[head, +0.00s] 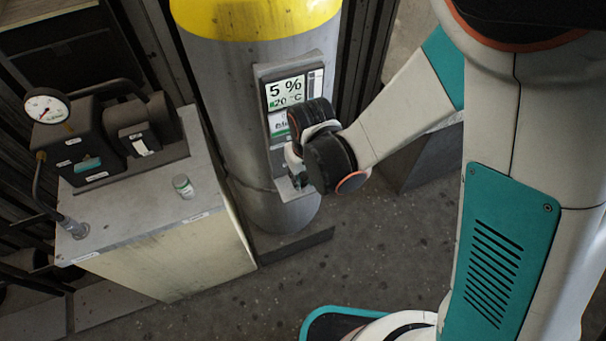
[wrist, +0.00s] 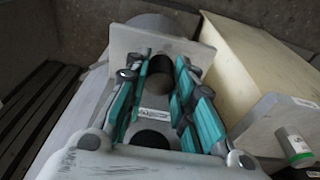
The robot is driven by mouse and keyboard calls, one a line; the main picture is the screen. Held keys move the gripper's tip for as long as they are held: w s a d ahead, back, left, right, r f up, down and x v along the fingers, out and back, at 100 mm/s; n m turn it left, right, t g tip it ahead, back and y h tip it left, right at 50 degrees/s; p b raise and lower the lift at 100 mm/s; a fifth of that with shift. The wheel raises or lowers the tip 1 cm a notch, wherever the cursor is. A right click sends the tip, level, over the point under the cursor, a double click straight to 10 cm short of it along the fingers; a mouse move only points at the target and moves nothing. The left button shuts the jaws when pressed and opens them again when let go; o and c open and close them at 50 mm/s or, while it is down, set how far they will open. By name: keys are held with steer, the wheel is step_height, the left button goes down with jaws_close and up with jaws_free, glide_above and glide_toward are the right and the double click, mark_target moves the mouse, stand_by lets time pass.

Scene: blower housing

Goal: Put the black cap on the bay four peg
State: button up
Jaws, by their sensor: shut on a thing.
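My gripper (head: 298,178) is at the lower part of a grey panel on the front of the silver cylinder in the head view. In the wrist view, the teal fingers of my gripper (wrist: 162,80) are on either side of a dark round thing, which looks like the black cap (wrist: 159,75). They are shut on it. A grey plate (wrist: 150,42) stands right behind the cap; I cannot tell whether they touch. My wrist hides the cap in the head view. I cannot make out the bay four peg in either view.
The panel display (head: 287,90) reads 5 % and 20 °C. The silver cylinder (head: 235,110) has a yellow top. The floor in front is clear.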

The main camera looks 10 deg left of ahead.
steer(key=shift+f+b, duration=0.85)
steer(key=shift+f, duration=0.15)
steer(key=o, duration=1)
steer(key=shift+c, duration=0.2)
steer(key=shift+r, duration=0.15)
steer(key=shift+s+d+r, duration=0.1)
steer(key=shift+s+r, duration=0.1)
steer(key=shift+r, duration=1)
steer(key=shift+s+d+r, duration=0.1)
steer(key=shift+s+r, duration=0.05)
steer(key=shift+r, duration=1.05)
steer(key=shift+s+d+r, duration=0.1)
steer(key=shift+s+r, duration=0.1)
steer(key=shift+r, duration=1)
